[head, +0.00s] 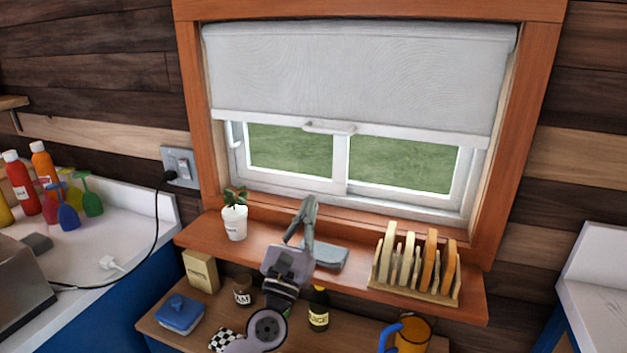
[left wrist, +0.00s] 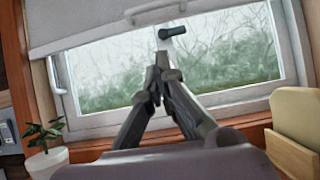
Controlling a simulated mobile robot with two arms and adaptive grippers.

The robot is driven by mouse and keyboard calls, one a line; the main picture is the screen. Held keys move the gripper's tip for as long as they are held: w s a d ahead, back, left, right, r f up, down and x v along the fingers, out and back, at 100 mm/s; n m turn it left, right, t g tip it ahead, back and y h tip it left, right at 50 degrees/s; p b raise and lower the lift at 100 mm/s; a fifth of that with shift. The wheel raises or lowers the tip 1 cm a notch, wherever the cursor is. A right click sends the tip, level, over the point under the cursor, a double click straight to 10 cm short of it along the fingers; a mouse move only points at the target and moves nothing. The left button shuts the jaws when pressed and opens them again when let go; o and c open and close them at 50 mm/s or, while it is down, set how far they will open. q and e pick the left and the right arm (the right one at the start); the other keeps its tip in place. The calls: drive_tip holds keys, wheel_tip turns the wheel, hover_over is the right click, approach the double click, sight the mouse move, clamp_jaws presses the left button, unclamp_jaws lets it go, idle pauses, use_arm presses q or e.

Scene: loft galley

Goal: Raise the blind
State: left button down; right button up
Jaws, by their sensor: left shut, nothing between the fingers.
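The light grey roller blind (head: 355,80) covers about the upper half of the window in the head view, and its lower edge also shows in the left wrist view (left wrist: 95,22). A pull handle (head: 330,127) sits at the middle of its bottom bar; it also shows in the left wrist view (left wrist: 155,11). My left gripper (head: 308,202) is shut and empty, below the handle and apart from it, in front of the lower window frame. In the left wrist view its fingertips (left wrist: 163,55) meet below the handle. My right gripper is not in view.
A wooden sill shelf (head: 345,283) holds a potted plant (head: 235,218), a grey-blue item (head: 328,256) and a toast rack (head: 415,268). A lower shelf carries a jam jar (head: 243,290), a bottle (head: 319,310) and an orange mug (head: 412,335). The space before the window panes is clear.

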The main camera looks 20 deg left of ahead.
use_arm(q)
drive_tip(key=s+r+p+x, duration=0.1)
drive_tip(key=p+x, duration=0.4)
drive_tip(key=x, duration=0.7)
drive_tip(key=shift+s+r+p, duration=0.3)
drive_tip(key=shift+r, duration=0.45)
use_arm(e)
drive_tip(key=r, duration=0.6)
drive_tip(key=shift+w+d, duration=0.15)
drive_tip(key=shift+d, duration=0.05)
use_arm(q)
drive_tip(key=shift+f, duration=0.1)
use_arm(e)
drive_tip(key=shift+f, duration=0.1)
